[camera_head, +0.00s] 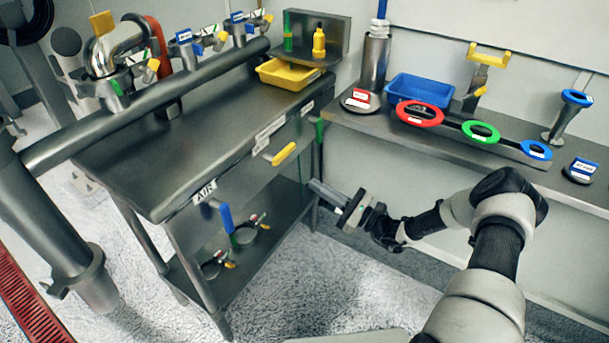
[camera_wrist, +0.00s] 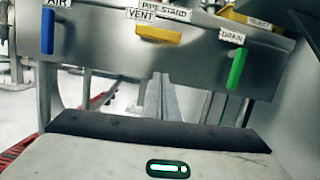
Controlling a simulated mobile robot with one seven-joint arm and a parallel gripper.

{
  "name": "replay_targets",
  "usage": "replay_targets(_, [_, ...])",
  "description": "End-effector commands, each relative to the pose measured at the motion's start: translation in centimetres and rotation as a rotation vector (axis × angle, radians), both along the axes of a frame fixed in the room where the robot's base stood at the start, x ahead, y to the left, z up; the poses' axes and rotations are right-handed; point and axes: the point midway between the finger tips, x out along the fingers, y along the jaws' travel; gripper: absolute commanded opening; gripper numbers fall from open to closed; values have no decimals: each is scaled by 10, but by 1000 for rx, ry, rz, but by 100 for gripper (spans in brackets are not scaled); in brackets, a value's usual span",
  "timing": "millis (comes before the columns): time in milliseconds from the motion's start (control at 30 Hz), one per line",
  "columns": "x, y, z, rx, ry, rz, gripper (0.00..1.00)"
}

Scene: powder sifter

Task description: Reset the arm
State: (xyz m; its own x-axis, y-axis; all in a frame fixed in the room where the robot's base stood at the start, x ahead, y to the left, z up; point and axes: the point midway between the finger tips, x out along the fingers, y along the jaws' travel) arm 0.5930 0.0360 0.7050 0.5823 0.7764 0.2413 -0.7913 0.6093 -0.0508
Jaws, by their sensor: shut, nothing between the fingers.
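My gripper (camera_head: 318,189) is shut and empty, held out in front of the steel bench, below the height of its top. In the wrist view my gripper's fingers (camera_wrist: 161,98) lie together in the middle and point toward the bench's front panel, with nothing between them. My arm (camera_head: 480,225) is bent at the elbow and reaches in from the lower right. I cannot tell how far the fingertips are from the panel.
The bench front carries a blue AIR handle (camera_wrist: 47,31), a yellow VENT handle (camera_wrist: 160,33) and a green DRAIN handle (camera_wrist: 237,68). A yellow tray (camera_head: 290,74) sits on the bench top. A wall shelf (camera_head: 460,147) holds a blue bin (camera_head: 420,89) and coloured rings. Open floor lies below my arm.

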Motion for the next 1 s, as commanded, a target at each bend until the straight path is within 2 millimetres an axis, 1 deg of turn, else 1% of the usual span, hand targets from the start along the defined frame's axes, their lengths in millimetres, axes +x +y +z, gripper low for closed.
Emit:
replay_targets(33, [-4, -6, -1, 0, 2, -3, 0])
replay_targets(200, [-11, -14, -5, 1, 0, 0, 0])
replay_targets(733, [-12, -14, -4, -4, -2, 4, 0])
replay_targets(767, [-12, -13, -2, -10, -4, 11, 0])
replay_targets(867, [-16, -2, 12, -73, -30, 72, 0])
replay_targets(967, [-30, 19, 36, -199, -79, 195, 0])
replay_targets(1000, [-38, 28, 47, -265, -103, 256, 0])
